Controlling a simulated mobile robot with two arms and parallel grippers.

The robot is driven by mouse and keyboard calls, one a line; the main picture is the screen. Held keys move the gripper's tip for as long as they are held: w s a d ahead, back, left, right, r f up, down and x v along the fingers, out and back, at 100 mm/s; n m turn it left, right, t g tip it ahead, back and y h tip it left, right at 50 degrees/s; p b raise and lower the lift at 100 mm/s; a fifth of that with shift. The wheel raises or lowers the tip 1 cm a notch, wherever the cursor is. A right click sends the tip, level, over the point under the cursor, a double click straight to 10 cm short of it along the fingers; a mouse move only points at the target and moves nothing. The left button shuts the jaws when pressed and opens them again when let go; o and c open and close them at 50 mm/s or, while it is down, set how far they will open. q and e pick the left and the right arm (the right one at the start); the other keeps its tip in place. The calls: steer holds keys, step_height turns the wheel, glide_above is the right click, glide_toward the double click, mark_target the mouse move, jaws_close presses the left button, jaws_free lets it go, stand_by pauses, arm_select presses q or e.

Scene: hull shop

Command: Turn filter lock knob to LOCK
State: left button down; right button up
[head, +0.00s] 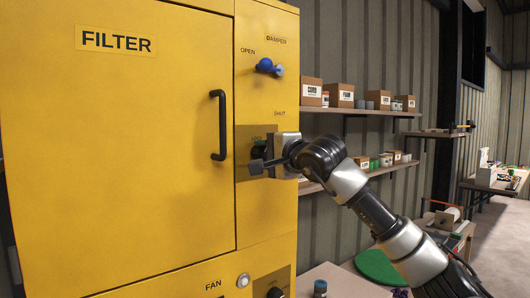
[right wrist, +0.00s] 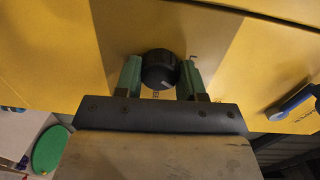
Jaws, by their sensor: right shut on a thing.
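The filter lock knob (right wrist: 158,68) is a round black knob on a dark panel of the yellow cabinet. My right gripper (right wrist: 160,79) has its two green fingers on either side of the knob, shut on it. In the head view my right gripper (head: 262,155) is up against the dark lock panel (head: 243,142), to the right of the door, and hides most of the knob. The lettering by the knob is too small or covered to read, so I cannot tell which way it points. My left gripper is not in view.
The yellow FILTER door (head: 120,130) looks closed, with a black handle (head: 219,125) left of my gripper. A blue damper handle (head: 268,67) sits above, near OPEN. A FAN knob (head: 276,293) is below. Shelves with boxes (head: 341,95) stand behind my right arm.

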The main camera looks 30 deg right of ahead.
steer(key=n, duration=0.4)
steer(key=shift+p, duration=0.35)
steer(key=shift+f+n, duration=0.1)
steer(key=shift+n, duration=1)
steer(key=shift+f+h, duration=0.1)
steer(key=shift+h, duration=0.2)
steer(key=o, duration=0.9)
steer(key=shift+a, duration=0.1)
steer(key=shift+o, duration=0.2)
steer(key=s+b, duration=0.4)
steer(key=s, duration=0.6)
steer(key=shift+s+d+r, duration=0.4)
steer(key=shift+d, duration=0.05)
